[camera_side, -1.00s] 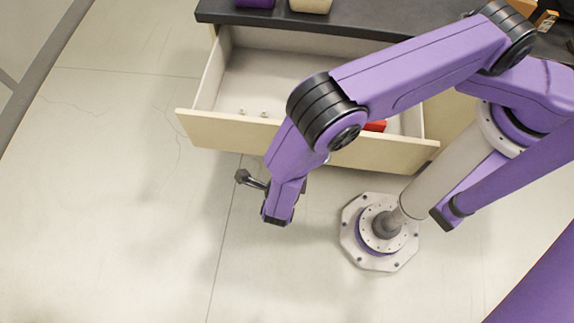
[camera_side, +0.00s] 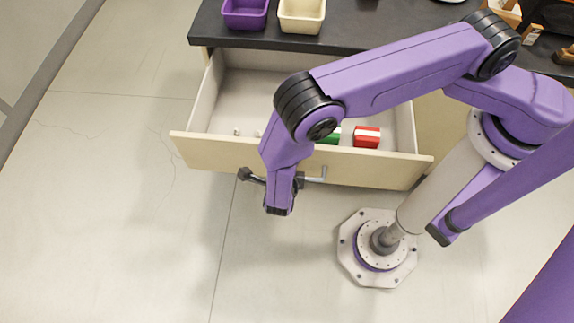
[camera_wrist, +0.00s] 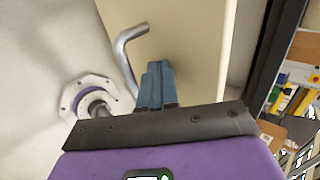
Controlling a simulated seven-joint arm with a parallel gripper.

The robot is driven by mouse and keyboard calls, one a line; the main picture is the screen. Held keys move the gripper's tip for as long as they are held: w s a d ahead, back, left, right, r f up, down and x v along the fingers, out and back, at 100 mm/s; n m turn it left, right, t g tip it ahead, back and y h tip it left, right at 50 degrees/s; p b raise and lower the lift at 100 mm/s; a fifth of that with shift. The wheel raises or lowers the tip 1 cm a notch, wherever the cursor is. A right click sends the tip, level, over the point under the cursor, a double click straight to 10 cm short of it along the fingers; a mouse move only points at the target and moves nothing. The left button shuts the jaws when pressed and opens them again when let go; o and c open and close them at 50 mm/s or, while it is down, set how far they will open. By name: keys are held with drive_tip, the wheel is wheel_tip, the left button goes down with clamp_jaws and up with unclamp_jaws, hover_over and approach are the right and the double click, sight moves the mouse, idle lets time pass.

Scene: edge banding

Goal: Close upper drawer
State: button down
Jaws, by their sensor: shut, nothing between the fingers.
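The upper drawer (camera_side: 215,152) is pulled well out from under the dark counter, its cream front facing my arm. Inside it lie a red and white box (camera_side: 367,137), a partly hidden green item (camera_side: 333,136) and small white pieces (camera_side: 237,132). Its grey bar handle (camera_side: 317,178) is partly covered by my arm; the handle also shows in the wrist view (camera_wrist: 124,58). My gripper (camera_wrist: 158,68) is shut and empty, its blue-grey fingers in front of the drawer front, just right of the handle in that view. Contact with the front cannot be told. In the side view my arm hides the fingertips.
A purple bin (camera_side: 245,14) and a cream bin (camera_side: 302,16) stand on the dark counter (camera_side: 350,35) above the drawer. The floor in front and to the left is clear.

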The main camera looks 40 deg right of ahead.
drive_tip(key=w+d, duration=2.3)
drive_tip(key=shift+w+d, duration=0.15)
drive_tip(key=shift+d, duration=0.1)
